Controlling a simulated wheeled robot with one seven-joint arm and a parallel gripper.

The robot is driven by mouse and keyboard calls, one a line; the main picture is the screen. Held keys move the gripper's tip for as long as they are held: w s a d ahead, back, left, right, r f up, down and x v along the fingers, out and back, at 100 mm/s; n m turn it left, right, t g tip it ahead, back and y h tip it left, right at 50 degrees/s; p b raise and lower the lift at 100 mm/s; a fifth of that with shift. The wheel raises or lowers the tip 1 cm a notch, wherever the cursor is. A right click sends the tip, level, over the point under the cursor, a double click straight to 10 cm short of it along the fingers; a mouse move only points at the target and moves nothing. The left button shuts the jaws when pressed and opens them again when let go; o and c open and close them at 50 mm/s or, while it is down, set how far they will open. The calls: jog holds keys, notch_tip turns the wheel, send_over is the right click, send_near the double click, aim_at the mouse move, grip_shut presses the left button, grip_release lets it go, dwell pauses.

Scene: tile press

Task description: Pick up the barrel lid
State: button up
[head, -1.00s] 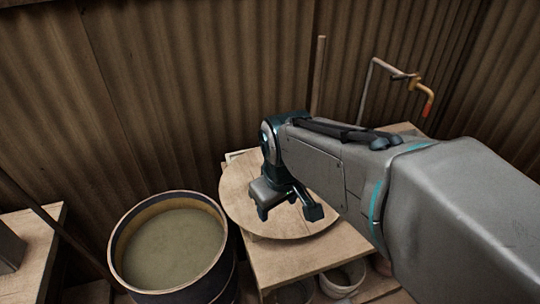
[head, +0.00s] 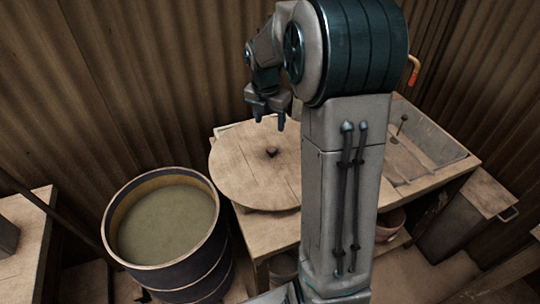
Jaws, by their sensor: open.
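The barrel lid (head: 240,172) is a round wooden disc with a small dark knob (head: 271,153) at its middle. It lies on the wooden table, its left edge jutting past the table's side. My gripper (head: 269,122) is open and empty, pointing down above the far part of the lid, apart from the knob in the picture. My arm hides the lid's right edge. The open barrel (head: 205,262) stands to the left of the table, filled close to the rim with murky greenish liquid.
A sink-like basin (head: 440,150) is set in the table's right part. A bucket (head: 388,226) sits on the shelf below. Another wooden table (head: 28,245) stands at far left. Corrugated walls (head: 130,80) close in behind. A box with a handle (head: 482,192) is at right.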

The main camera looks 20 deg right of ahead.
jog(key=n, duration=0.1)
send_over(271, 148)
jog(key=s, duration=0.2)
jog(key=f, duration=0.8)
jog(key=shift+w+a+f, duration=0.1)
jog(key=shift+a+f, duration=0.2)
jog(key=shift+f, duration=0.05)
jog(key=shift+w+d+f+p, duration=0.15)
jog(key=shift+w+f, duration=0.1)
jog(key=shift+f, duration=0.65)
jog(key=shift+w+f+p, duration=0.1)
jog(key=shift+w+f, duration=0.1)
jog(key=shift+f, duration=0.7)
jog(key=shift+w+d+f+p, duration=0.15)
jog(key=shift+w+f, duration=0.1)
jog(key=shift+f, duration=0.65)
jog(key=shift+r, duration=0.1)
grip_shut()
